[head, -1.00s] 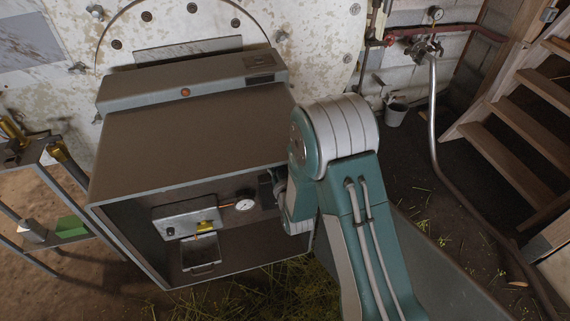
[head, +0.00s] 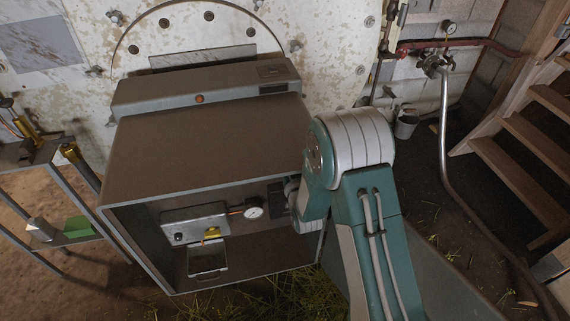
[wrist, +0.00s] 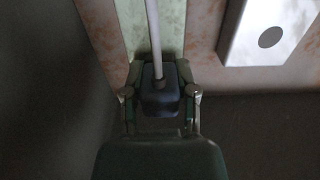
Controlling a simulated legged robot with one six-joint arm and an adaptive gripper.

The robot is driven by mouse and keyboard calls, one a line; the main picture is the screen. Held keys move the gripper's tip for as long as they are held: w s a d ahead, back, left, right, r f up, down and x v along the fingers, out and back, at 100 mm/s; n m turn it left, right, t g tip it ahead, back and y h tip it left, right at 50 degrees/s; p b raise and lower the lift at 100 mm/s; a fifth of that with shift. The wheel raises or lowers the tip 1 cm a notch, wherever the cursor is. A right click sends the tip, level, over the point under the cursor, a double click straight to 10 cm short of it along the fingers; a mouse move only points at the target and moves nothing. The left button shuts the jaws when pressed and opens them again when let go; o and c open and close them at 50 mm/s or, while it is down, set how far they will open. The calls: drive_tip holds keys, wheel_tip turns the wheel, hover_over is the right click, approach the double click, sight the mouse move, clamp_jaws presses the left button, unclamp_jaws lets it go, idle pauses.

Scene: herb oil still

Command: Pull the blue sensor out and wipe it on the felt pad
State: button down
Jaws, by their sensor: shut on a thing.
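In the wrist view my gripper (wrist: 160,90) is shut on a dark blue block, which I take to be the blue sensor (wrist: 161,102). A finger presses on each side of it. A pale thin rod or cable runs from the block up to the top edge, in front of a pale green strip. I cannot tell whether the sensor is still seated. In the head view the gripper is mostly hidden by my arm at the right side of the open cabinet (head: 200,135). A green block (head: 77,227), possibly the felt pad, lies on the left stand.
Inside the cabinet are a metal box (head: 194,220) with a yellow part (head: 212,232), a dial gauge (head: 252,212) and a small tray (head: 207,275). The cabinet's side walls and top edge bound the space. A bucket (head: 406,126) and wooden stairs (head: 535,150) stand right.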

drive_tip(key=shift+w+d+r, duration=0.1)
drive_tip(key=shift+d, duration=0.5)
drive_tip(key=shift+w+a, duration=0.15)
drive_tip(key=shift+a, duration=0.6)
drive_tip(key=shift+d+f, duration=0.5)
drive_tip(key=shift+f, duration=0.3)
drive_tip(key=f, duration=0.3)
drive_tip(key=shift+a+f, duration=0.2)
drive_tip(key=shift+f, duration=0.1)
drive_tip(key=shift+w+r, duration=0.1)
drive_tip(key=shift+r, duration=0.05)
